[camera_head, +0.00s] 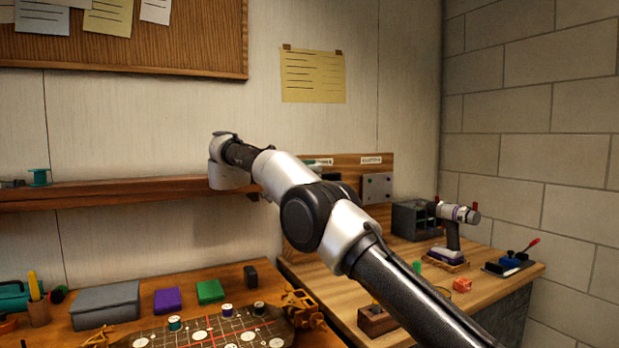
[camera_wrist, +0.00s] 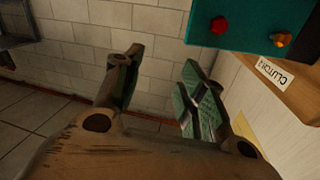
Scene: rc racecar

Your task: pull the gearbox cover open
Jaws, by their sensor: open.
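My gripper (camera_wrist: 162,88) shows in the wrist view with its two fingers spread apart and nothing between them. The right finger has a green ribbed pad; the left finger is seen more edge-on. In the head view my arm runs from the lower right to the upper middle, and I cannot make out the gripper there. The gripper is not seen touching anything.
A teal panel (camera_wrist: 250,32) with red and orange knobs is close at upper right in the wrist view, by a wooden board labelled CLUTCH. A shelf (camera_head: 110,190) runs along the left wall.

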